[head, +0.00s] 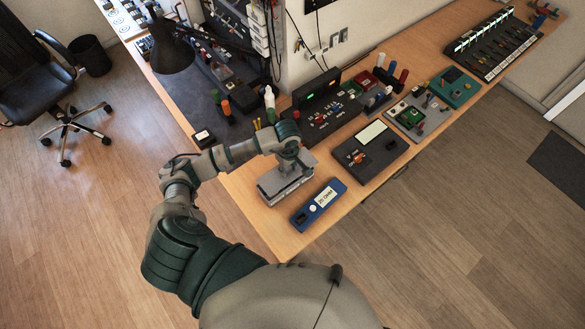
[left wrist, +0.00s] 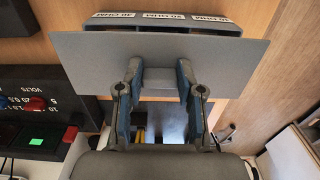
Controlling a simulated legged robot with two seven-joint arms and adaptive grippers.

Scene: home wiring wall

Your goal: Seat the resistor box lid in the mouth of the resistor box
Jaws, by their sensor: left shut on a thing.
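The resistor box (head: 284,187) is a grey box standing near the front corner of the wooden bench. In the left wrist view the box (left wrist: 160,25) shows beyond the lid, with white OHM labels along its rim. The resistor box lid (left wrist: 95,60) is a flat grey plate with a block-like grip. My left gripper (left wrist: 155,85) is shut on that grip. In the head view the lid (head: 308,156) is just above the box, partly hidden by my left gripper (head: 292,162). The lid covers most of the mouth in the wrist view; I cannot tell whether they touch. My right gripper is out of view.
A blue labelled box (head: 318,205) lies just right of the resistor box. A dark meter panel (head: 368,151) and a black instrument with red knobs (head: 320,105) stand farther back on the bench (head: 268,228). The bench's front edge is close to the box.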

